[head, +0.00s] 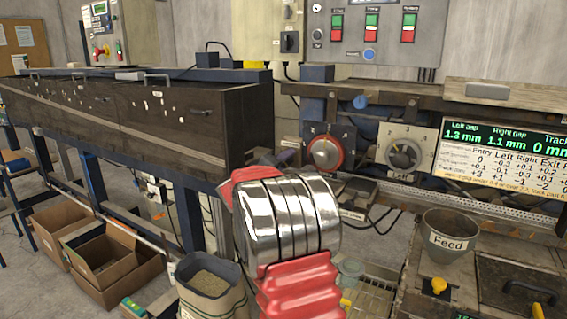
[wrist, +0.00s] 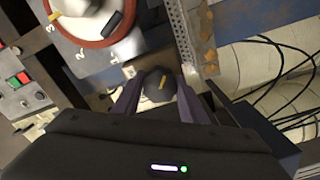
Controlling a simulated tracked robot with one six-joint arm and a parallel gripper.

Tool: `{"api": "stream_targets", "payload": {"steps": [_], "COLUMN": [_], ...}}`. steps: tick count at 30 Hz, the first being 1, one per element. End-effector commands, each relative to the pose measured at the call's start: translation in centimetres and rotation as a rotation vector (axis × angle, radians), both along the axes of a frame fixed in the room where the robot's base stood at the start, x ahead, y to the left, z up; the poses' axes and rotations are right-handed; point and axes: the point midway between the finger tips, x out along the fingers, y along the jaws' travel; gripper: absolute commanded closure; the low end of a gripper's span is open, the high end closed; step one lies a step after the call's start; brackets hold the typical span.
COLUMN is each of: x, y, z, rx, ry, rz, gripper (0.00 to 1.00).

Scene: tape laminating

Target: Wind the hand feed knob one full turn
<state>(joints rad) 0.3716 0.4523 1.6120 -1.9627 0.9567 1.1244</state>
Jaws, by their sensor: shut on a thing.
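A dark round knob (wrist: 157,92) with a short slanted yellow mark on its face shows in the wrist view; I take it for the hand feed knob. My gripper (wrist: 160,85) has its two purple fingers on either side of it and is shut on it. The fingers hide parts of the knob's sides. In the head view my red and chrome arm covers the middle, and I cannot make out the knob or the fingertips there.
A red-rimmed dial (wrist: 92,22) lies close above the fingers in the wrist view. Black cables (wrist: 275,75) hang at right. In the head view, the Left dial (head: 405,152), a display panel (head: 503,150) and a Feed bucket (head: 449,236) stand right of my arm.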

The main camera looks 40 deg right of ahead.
Motion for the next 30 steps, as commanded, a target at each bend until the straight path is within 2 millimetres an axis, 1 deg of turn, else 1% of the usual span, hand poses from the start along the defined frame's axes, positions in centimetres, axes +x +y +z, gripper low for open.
{"api": "stream_targets", "payload": {"steps": [1, 16, 17, 18, 20, 30], "x": [-0.37, -0.34, -0.34, -0.33, -0.28, -0.15], "y": [-0.36, -0.33, -0.31, -0.31, -0.27, 0.26], "z": [-0.46, -0.60, -0.61, -0.61, -0.54, -0.25], "rx": [0.010, 0.020, 0.020, 0.020, 0.019, 0.016], "ry": [-0.009, -0.031, -0.031, -0.030, -0.031, -0.033], "rz": [-0.010, -0.009, -0.009, -0.009, -0.007, -0.001], "gripper": [0.84, 0.84, 0.60, 0.57, 0.54, 0.54]}}
